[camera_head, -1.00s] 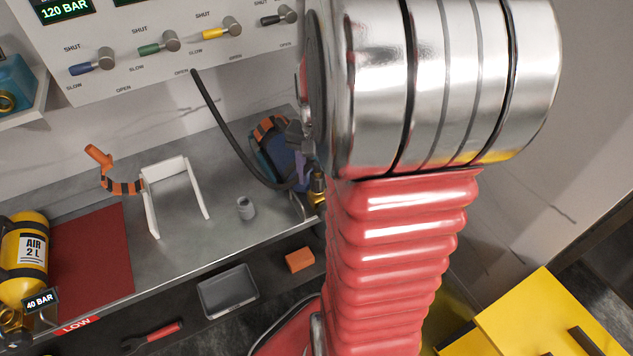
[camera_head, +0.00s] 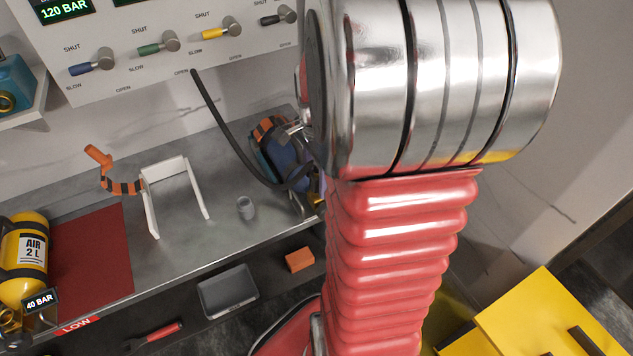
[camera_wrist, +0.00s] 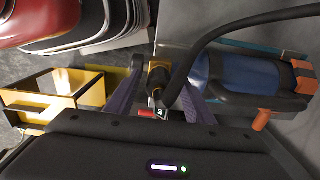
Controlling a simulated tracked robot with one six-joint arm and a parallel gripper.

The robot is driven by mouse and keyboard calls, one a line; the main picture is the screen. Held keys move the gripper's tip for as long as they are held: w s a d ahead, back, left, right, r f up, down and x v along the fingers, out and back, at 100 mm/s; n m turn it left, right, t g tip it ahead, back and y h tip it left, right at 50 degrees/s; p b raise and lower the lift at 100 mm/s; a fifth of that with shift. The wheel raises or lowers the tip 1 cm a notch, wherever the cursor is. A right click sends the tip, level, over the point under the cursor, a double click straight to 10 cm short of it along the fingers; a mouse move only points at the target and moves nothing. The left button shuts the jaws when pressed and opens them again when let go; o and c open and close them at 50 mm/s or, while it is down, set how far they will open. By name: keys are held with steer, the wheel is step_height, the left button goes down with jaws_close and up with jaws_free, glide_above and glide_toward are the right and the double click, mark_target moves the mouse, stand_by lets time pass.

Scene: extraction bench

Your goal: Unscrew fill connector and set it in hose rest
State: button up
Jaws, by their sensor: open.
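The fill connector (camera_wrist: 158,84) is a brass piece with a dark part at the end of the black hose (camera_wrist: 214,38), by the neck of a blue cylinder (camera_wrist: 237,75). My gripper (camera_wrist: 160,78) is open, with a dark purple finger on each side of the connector; I cannot tell whether they touch it. In the head view the hose (camera_head: 226,135) runs down to the blue cylinder (camera_head: 283,160), and my arm hides the gripper and most of the connector. A white frame (camera_head: 150,212) and a small grey cup (camera_head: 246,207) stand on the bench; I cannot tell which is the hose rest.
A valve panel (camera_head: 130,60) stands above the bench. A yellow air cylinder (camera_head: 25,245) is on the left by a red mat (camera_head: 92,262). A grey tray (camera_head: 228,291) and orange block (camera_head: 299,260) are below.

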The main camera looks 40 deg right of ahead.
steer(key=shift+m, duration=1.4)
steer(key=c, duration=1.2)
steer(key=shift+o, duration=0.2)
steer(key=n, duration=0.6)
steer(key=shift+n, duration=0.4)
steer(key=n, duration=0.3)
steer(key=shift+r+n, duration=0.1)
steer(key=shift+n, duration=0.2)
steer(key=n, duration=0.3)
steer(key=shift+n, duration=0.4)
steer(key=n, duration=1.3)
